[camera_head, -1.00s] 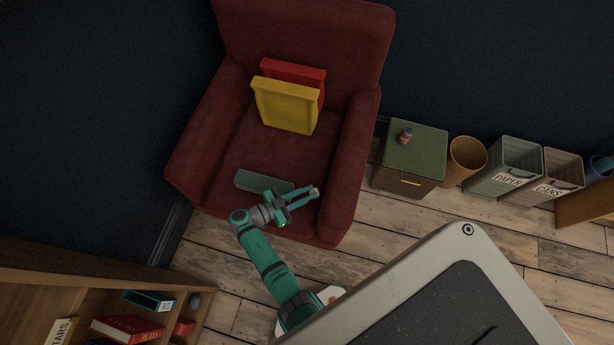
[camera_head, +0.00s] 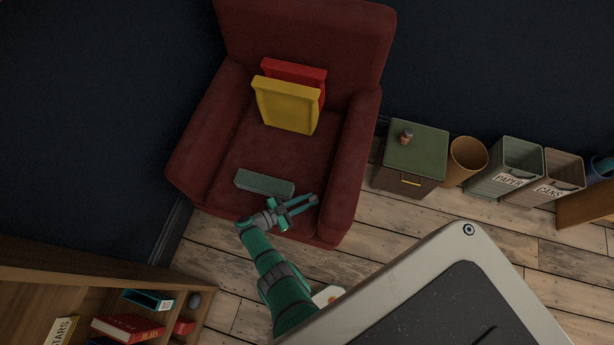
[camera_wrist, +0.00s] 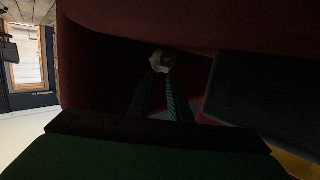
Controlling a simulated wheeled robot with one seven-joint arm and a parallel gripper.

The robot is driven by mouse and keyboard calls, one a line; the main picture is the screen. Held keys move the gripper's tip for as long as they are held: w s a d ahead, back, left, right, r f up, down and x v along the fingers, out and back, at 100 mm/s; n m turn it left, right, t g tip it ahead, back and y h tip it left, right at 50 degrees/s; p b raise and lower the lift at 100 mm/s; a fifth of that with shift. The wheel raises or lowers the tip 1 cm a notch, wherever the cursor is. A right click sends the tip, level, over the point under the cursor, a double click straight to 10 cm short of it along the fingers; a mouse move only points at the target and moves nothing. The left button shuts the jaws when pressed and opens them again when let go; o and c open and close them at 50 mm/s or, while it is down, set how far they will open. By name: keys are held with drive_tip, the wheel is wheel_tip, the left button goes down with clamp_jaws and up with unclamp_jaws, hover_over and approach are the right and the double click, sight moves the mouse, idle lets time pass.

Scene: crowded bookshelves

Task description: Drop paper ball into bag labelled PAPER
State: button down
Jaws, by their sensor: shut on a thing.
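The paper ball (camera_wrist: 161,62) is a small pale lump at the tips of my gripper's fingers in the wrist view. My gripper (camera_head: 313,200) is shut on it, low over the front right part of the red armchair's seat. The ball is hard to make out in the head view. The bag labelled PAPER (camera_head: 491,181) is a grey-green, open-topped container on the floor at the right, well away from my gripper. Its inside is dark.
The armchair (camera_head: 362,130) holds a grey-green block (camera_head: 264,184), a yellow cushion (camera_head: 286,105) and a red one. Its right arm, a green-topped cabinet (camera_head: 417,148) and a tan bin (camera_head: 466,160) lie between my gripper and PAPER. A CANS bin (camera_head: 567,170) adjoins PAPER.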

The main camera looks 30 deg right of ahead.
drive_tip(key=shift+s+f, duration=0.15)
drive_tip(key=shift+f, duration=0.25)
drive_tip(key=c, duration=1.9)
unclamp_jaws()
drive_tip(key=o, duration=0.3)
drive_tip(key=shift+r, duration=0.1)
